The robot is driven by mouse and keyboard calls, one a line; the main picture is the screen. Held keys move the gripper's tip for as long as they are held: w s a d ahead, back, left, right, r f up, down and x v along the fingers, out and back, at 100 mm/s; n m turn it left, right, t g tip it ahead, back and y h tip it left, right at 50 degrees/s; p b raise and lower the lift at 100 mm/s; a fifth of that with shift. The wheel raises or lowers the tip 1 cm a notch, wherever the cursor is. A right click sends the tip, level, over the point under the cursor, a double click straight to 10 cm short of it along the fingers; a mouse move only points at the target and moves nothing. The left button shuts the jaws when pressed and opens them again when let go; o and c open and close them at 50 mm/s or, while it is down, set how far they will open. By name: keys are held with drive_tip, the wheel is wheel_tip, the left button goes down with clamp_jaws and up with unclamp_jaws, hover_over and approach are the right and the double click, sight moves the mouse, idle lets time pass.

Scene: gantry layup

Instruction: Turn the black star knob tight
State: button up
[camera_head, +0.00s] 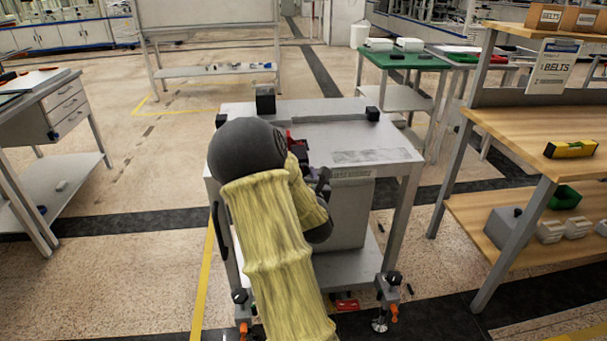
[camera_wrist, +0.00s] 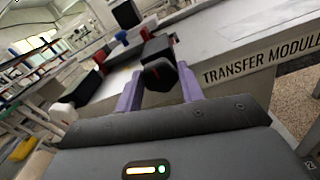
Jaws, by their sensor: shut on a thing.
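The black star knob (camera_wrist: 158,74) sits between the two pale purple fingers of my gripper (camera_wrist: 159,70) in the wrist view. The fingers are shut on it, one on each side. A dark block stands just behind the knob, at the edge of the grey transfer module (camera_wrist: 225,36). In the head view, my yellow-sleeved arm reaches to the front edge of the grey module table (camera_head: 375,137). My arm hides the knob and the fingertips there. The knob's turn angle and tightness cannot be told.
Black blocks stand on the table's far edge (camera_head: 265,101) and right side (camera_head: 372,114). A grey cabinet (camera_head: 350,215) is under the tabletop. A wooden bench (camera_head: 540,135) stands at right, a drawer bench (camera_head: 45,115) at left.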

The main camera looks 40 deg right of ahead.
drive_tip(key=shift+m, duration=0.4)
drive_tip(key=m+b, duration=1.2)
drive_tip(key=m, duration=2.2)
drive_tip(key=shift+f, duration=0.2)
